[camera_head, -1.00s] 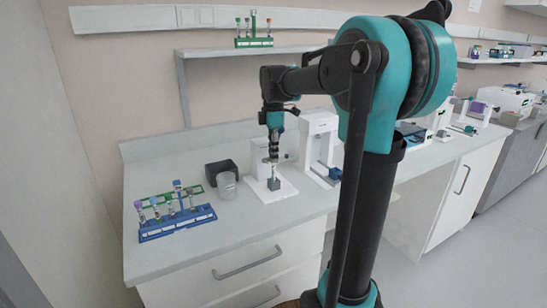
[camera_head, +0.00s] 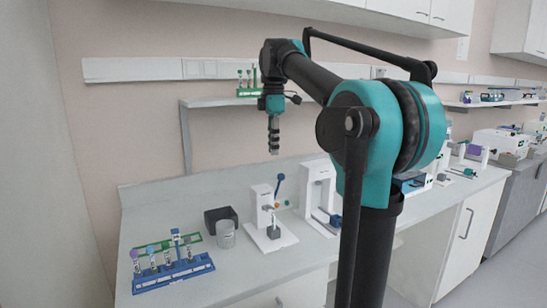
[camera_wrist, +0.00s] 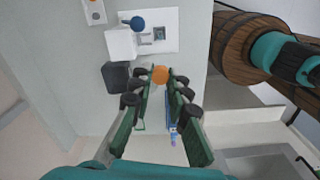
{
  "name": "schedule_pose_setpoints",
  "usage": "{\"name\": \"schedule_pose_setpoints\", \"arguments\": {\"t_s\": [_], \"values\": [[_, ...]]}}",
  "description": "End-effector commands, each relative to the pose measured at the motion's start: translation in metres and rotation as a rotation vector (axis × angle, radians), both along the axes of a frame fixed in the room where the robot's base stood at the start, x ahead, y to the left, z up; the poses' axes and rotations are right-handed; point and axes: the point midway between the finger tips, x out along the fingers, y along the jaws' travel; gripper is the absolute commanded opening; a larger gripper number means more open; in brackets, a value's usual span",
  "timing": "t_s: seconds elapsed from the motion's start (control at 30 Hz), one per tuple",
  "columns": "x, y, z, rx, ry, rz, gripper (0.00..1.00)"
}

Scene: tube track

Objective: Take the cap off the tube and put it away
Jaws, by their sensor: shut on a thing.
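My gripper (camera_head: 274,146) is raised well above the bench in the head view. In the wrist view, its fingertips (camera_wrist: 160,77) are shut on a round orange cap (camera_wrist: 160,75). The cap cannot be made out in the head view. A white stand with a blue lever (camera_head: 278,185) is on the bench below my gripper. A small grey holder (camera_head: 273,231) sits on its base; the holder (camera_wrist: 159,33) also shows in the wrist view. The tube is too small to make out clearly there.
A dark open bin (camera_head: 213,218) and a clear beaker (camera_head: 226,236) stand left of the stand. A blue rack (camera_head: 175,276) with several tubes is at the front left. Another white device (camera_head: 318,190) stands to the right. A shelf rack (camera_head: 246,92) is behind my gripper.

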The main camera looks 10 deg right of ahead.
Motion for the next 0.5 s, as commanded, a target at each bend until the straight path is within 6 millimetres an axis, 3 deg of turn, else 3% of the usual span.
{"name": "schedule_pose_setpoints", "arguments": {"t_s": [0.5], "values": [[0.000, 0.000, 0.028, 0.000, 0.000, 0.000, 0.08]]}}
